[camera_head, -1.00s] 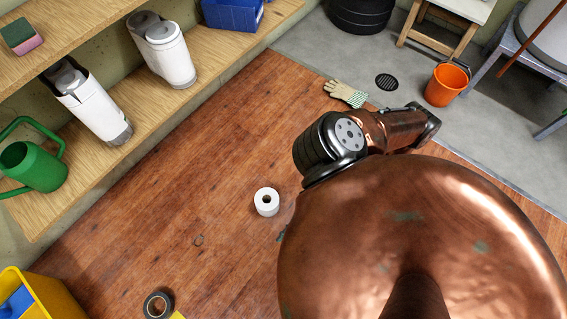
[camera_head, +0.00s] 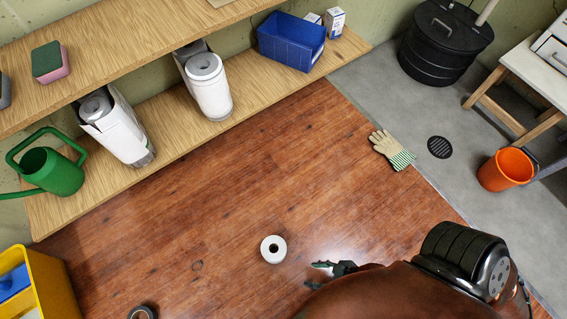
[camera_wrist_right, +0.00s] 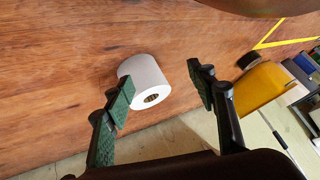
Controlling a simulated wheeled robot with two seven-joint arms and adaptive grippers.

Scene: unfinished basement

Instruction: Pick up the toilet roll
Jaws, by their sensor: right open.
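A white toilet roll (camera_head: 273,249) stands on the wooden floor, its core hole facing up in the head view. My right gripper (camera_head: 325,274) is just to the right of the roll in the head view, apart from it. In the right wrist view the toilet roll (camera_wrist_right: 146,83) shows beyond the open fingers of the right gripper (camera_wrist_right: 161,89), nearer the left finger. The gap between the fingers is empty. My left gripper is not in view.
A wooden shelf (camera_head: 160,158) along the wall holds paper towel rolls (camera_head: 209,88), a green watering can (camera_head: 52,170) and a blue bin (camera_head: 291,42). A yellow crate (camera_head: 47,287) is at lower left. A glove (camera_head: 391,149) and an orange bucket (camera_head: 506,169) are at right. Floor around the roll is clear.

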